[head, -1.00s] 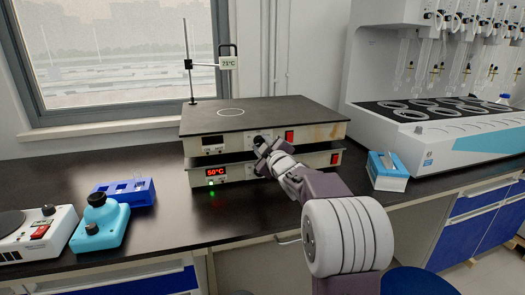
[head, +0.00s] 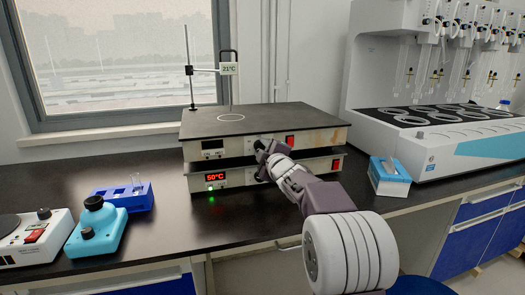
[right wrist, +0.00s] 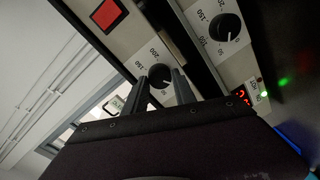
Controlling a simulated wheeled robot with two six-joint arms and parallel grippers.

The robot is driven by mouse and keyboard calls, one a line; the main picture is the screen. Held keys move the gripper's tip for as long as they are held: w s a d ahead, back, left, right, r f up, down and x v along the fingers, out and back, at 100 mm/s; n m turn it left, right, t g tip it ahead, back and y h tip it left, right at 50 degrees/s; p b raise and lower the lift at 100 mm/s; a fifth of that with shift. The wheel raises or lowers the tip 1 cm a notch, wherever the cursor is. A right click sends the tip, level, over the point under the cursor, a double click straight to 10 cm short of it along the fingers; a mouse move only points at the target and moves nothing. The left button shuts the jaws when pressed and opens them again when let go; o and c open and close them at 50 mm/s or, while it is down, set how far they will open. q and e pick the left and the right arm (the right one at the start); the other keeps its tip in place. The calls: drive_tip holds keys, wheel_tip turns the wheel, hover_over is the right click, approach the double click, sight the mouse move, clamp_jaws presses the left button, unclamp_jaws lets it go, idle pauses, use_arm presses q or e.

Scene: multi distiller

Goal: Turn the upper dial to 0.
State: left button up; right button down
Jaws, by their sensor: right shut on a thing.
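Two flat hotplates are stacked on the bench. The upper hotplate (head: 222,127) has a dark display (head: 212,144) on its front. The upper dial (right wrist: 160,75) is a black knob with a white mark, with 150 and 200 printed beside it. My right gripper (right wrist: 164,86) has its fingers on either side of this knob and is shut on it. In the head view the gripper (head: 260,158) covers the knob. The lower dial (right wrist: 225,27) is free of the gripper. The lower hotplate (head: 234,180) shows a red 50°C and a green light. My left gripper is not in view.
A red switch (head: 290,141) sits right of the gripper on the upper hotplate. A thermometer stand (head: 189,95) rises behind. A blue-white box (head: 388,180) and a large white apparatus (head: 470,145) stand right. A blue rack (head: 140,197) stands left. The bench front is clear.

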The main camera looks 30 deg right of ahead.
drive_tip(key=c, duration=1)
unclamp_jaws()
drive_tip(key=p+v, duration=0.1)
drive_tip(key=v, duration=0.8)
drive_tip(key=shift+f, duration=0.1)
